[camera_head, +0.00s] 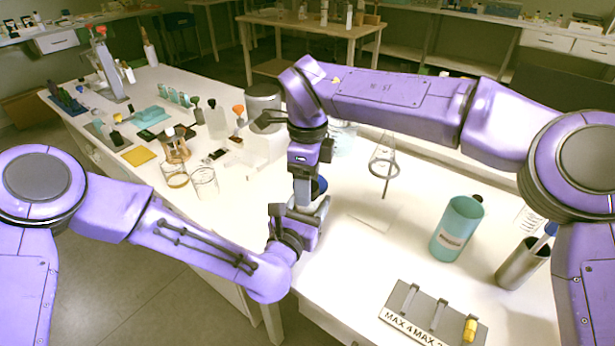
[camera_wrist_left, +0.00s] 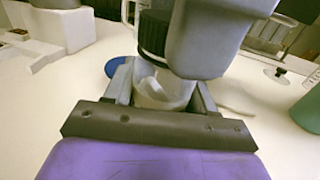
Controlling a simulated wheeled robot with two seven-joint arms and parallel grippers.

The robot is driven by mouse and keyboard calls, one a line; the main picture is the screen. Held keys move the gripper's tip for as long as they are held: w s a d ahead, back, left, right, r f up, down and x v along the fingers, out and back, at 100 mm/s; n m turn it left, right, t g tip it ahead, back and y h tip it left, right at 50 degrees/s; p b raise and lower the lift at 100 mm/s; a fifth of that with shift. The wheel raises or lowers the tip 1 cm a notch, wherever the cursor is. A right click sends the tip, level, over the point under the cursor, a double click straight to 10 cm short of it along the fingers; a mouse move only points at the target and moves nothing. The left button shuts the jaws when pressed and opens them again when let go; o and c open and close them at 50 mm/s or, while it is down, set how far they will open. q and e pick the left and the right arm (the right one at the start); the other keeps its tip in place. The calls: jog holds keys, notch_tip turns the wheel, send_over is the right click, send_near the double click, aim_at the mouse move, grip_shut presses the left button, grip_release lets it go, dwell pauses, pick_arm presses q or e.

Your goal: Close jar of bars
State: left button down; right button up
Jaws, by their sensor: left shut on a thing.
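In the left wrist view my left gripper (camera_wrist_left: 162,97) is shut on a clear jar (camera_wrist_left: 163,84) with pale pieces inside; the jar stands between its fingers. A black ribbed lid (camera_wrist_left: 153,34) is at the jar's top, beside a grey part of my right gripper (camera_wrist_left: 210,35). Whether the lid is seated or held just above the mouth I cannot tell. In the head view my right gripper (camera_head: 304,186) points down over my left gripper (camera_head: 298,213). The two hide the jar there, and the right fingertips are not clear.
A blue disc (camera_wrist_left: 115,67) lies behind the jar. To the right stand a teal bottle (camera_head: 458,230), a metal cylinder (camera_head: 522,264) and a labelled grey rack (camera_head: 430,318). A ring stand (camera_head: 384,168) is behind. A glass beaker (camera_head: 205,184) stands left.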

jog(key=c, duration=0.9)
jog(key=m, duration=1.2)
jog(key=o, duration=1.2)
jog(key=shift+o, duration=0.2)
notch_tip(320, 180, up, 12)
pick_arm(q)
jog(key=shift+c, duration=1.4)
grip_release()
